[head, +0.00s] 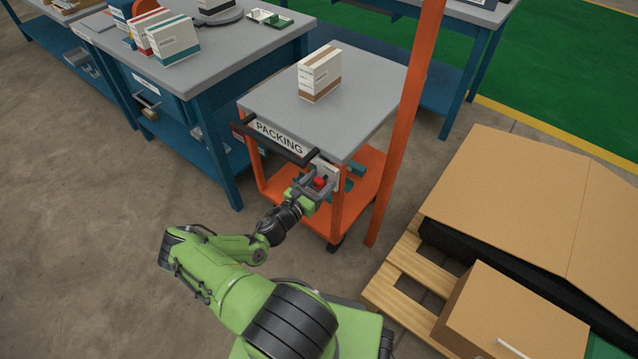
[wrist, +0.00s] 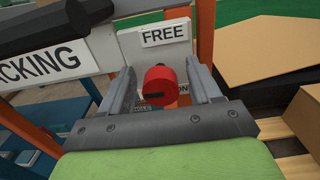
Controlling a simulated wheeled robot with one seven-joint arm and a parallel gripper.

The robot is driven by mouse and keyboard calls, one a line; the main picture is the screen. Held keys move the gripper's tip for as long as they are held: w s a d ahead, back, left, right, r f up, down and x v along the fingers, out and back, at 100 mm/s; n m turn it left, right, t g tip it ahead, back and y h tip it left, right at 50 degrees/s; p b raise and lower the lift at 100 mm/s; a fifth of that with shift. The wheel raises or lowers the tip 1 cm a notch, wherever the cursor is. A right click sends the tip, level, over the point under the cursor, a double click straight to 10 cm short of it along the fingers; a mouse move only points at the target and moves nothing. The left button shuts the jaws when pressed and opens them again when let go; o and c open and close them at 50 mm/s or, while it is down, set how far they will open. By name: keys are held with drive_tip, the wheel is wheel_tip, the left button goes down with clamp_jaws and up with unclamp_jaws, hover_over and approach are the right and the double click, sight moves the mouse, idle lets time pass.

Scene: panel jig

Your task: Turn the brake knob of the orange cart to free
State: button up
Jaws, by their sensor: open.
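The orange cart (head: 368,200) has a grey top and a PACKING sign, and stands in the middle of the head view. Its red brake knob (wrist: 161,86) is on a pale plate (wrist: 150,50) at the cart's near side. A dark mark on the knob points left in the wrist view. A FREE label (wrist: 163,33) sits above the knob; a lower label is mostly hidden. My gripper (wrist: 160,78) is open, with one finger on each side of the knob. Gaps show between fingers and knob. The red knob also shows in the head view (head: 319,183).
A black handle bar (head: 272,143) runs along the cart's near edge, left of my gripper. An orange post (head: 405,120) rises at the right. A box (head: 320,74) stands on the cart top. A pallet (head: 408,278) with cartons lies at the right. Blue workbenches stand behind.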

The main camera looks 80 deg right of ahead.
drive_tip(key=c, duration=1)
drive_tip(key=shift+m, duration=0.3)
drive_tip(key=m, duration=0.8)
drive_tip(key=shift+s+m, duration=0.1)
drive_tip(key=shift+m, duration=0.3)
drive_tip(key=m, duration=0.4)
drive_tip(key=shift+f+m, duration=0.1)
drive_tip(key=shift+m, duration=0.2)
drive_tip(key=shift+s+a+f+m, duration=0.1)
drive_tip(key=shift+m, duration=1.9)
